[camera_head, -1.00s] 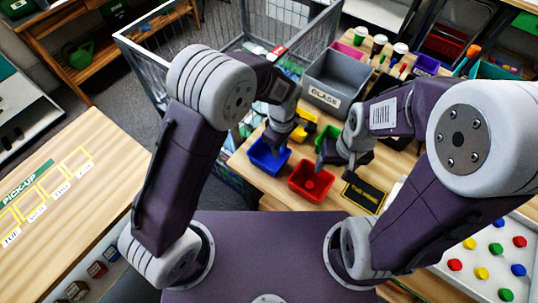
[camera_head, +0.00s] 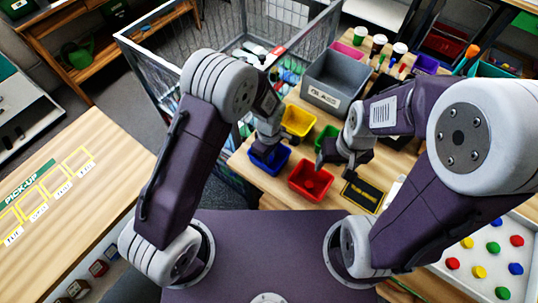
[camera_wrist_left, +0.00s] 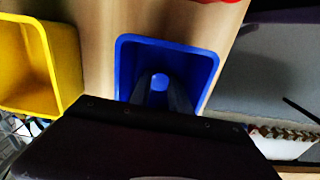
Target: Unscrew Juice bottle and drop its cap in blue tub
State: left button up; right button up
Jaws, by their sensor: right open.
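The blue tub (camera_head: 266,168) stands at the near left of the sorting table, and its inside shows in the left wrist view (camera_wrist_left: 207,65). My left gripper (camera_head: 268,150) is low over it, pointing down into it. In the left wrist view a small bright blue round thing (camera_wrist_left: 159,83), perhaps a cap, shows between my dark left fingers (camera_wrist_left: 160,88); whether they grip it is unclear. My right gripper (camera_head: 322,160) is open, beside the green tub and above the red tub. I cannot make out a juice bottle in either view.
The yellow tub (camera_head: 298,120), green tub (camera_head: 325,137) and red tub (camera_head: 311,180) stand close around the blue one. A red round piece lies in the red tub. A grey glass bin (camera_head: 332,83) and wire cage (camera_head: 190,40) are behind. A black mat (camera_head: 362,194) lies at right.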

pick_arm(q)
jog(key=o, duration=0.4)
notch_tip(320, 180, up, 12)
jog(key=shift+r, duration=0.15)
jog(key=shift+a, duration=0.1)
dwell(0.3)
jog(key=s+a+m, duration=0.3)
jog(key=a, duration=0.2)
jog(key=s+a+m, duration=0.3)
jog(key=a, duration=0.3)
jog(key=s+a+m+t, duration=0.1)
jog(key=s+a+m, duration=0.2)
jog(key=a, duration=0.3)
jog(key=shift+s+a+m, duration=0.2)
jog(key=shift+s+m, duration=0.1)
jog(key=shift+m, duration=0.3)
